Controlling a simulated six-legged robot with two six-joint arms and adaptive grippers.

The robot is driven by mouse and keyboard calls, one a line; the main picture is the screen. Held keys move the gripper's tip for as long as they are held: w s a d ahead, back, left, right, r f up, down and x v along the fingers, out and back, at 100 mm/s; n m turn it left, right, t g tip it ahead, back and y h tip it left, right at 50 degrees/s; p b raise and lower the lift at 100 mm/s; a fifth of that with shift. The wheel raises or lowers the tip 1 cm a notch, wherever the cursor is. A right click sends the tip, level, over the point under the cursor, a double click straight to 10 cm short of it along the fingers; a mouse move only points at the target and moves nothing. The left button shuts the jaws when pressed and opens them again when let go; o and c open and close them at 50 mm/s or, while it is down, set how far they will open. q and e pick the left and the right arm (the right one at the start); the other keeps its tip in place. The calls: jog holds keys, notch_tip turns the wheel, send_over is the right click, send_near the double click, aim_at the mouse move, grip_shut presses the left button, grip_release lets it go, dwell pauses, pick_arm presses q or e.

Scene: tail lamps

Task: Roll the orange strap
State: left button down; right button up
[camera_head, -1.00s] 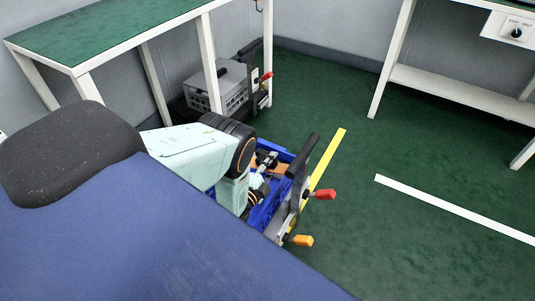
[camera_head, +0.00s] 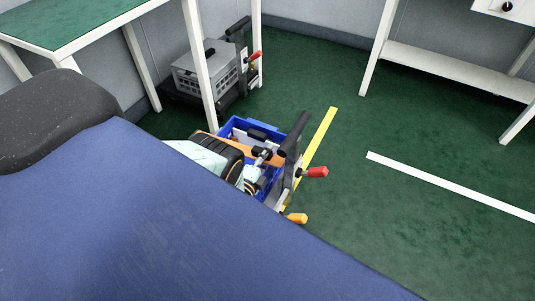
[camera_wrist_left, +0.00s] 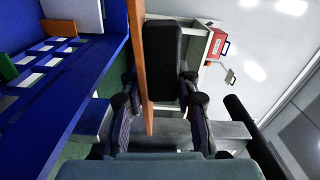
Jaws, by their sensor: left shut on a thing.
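The orange strap (camera_head: 210,135) runs over the blue crate (camera_head: 234,123) in the head view, and part of it is hidden behind my left arm. In the left wrist view it is a narrow upright orange band (camera_wrist_left: 138,45) coming down between the fingers. My left gripper (camera_head: 261,161) is at the crate, beside the upright grey frame (camera_head: 291,168). In the wrist view my left gripper (camera_wrist_left: 160,95) is shut on the strap, with a black block (camera_wrist_left: 163,50) right beside the band. The fingertip contact is partly hidden. My right gripper is not in view.
The grey frame has a dark handle (camera_head: 293,134), a red grip (camera_head: 317,172) and an orange grip (camera_head: 297,218). Green floor (camera_head: 400,235) is open to the right, with yellow and white lines.

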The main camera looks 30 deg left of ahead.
pick_arm(q)
jog(key=shift+a, duration=0.15)
jog(key=c, duration=1.1)
grip_release()
jog(key=shift+o, duration=0.2)
jog(key=s+d, duration=0.1)
jog(key=s, duration=1.1)
jog(key=shift+d, duration=0.25)
jog(key=shift+c, duration=0.4)
